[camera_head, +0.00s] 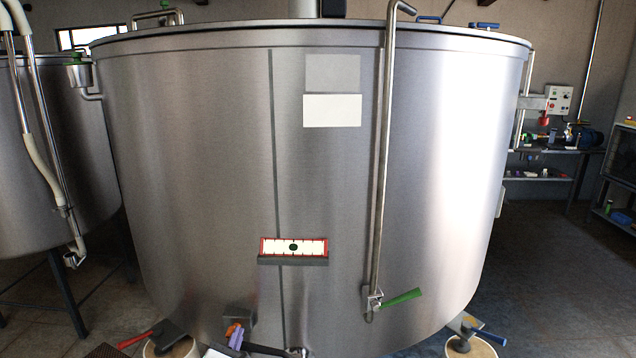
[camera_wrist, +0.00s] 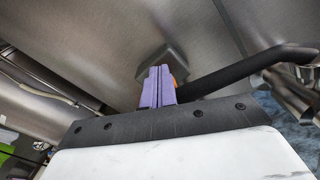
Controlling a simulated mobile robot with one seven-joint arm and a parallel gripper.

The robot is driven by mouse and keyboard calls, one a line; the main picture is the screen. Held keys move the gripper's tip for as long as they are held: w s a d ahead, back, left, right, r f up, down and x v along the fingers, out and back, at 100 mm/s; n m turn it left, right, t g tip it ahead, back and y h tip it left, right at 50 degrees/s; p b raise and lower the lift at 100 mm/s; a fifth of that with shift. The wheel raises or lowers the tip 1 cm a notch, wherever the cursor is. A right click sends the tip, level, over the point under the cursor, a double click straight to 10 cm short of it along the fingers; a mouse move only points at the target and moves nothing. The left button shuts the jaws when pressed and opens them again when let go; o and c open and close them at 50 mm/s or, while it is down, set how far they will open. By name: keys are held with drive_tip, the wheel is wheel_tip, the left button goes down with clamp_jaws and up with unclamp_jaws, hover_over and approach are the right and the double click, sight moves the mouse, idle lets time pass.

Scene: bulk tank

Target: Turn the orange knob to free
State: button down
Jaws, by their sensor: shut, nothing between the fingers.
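The orange knob (camera_head: 230,330) sits low on the front of the big steel tank, below a grey bracket (camera_head: 238,315). In the wrist view only a sliver of the orange knob (camera_wrist: 174,81) shows, just right of and behind my fingers. My gripper (camera_head: 237,336) has purple fingers and is right at the knob, overlapping its right side in the head view. In the wrist view my gripper (camera_wrist: 158,84) has its two fingers together with nothing between them. I cannot tell whether the fingers touch the knob. Most of the knob is hidden.
A black bar (camera_wrist: 235,74) runs close to the right of my fingers, ending at a metal fitting. A red lever (camera_head: 133,341) is left, a green lever (camera_head: 401,297) right, and a blue lever (camera_head: 490,338) far right. A red-framed gauge (camera_head: 293,247) is above.

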drive_tip(key=shift+a+f+p, duration=0.1)
drive_tip(key=shift+a+p, duration=0.25)
drive_tip(key=shift+p, duration=0.5)
drive_tip(key=shift+r, duration=0.2)
drive_tip(key=shift+d+r+p, duration=0.15)
drive_tip(key=shift+r+p, duration=0.05)
drive_tip(key=shift+p, duration=0.35)
drive_tip(key=s+p, duration=0.1)
drive_tip(key=s, duration=0.5)
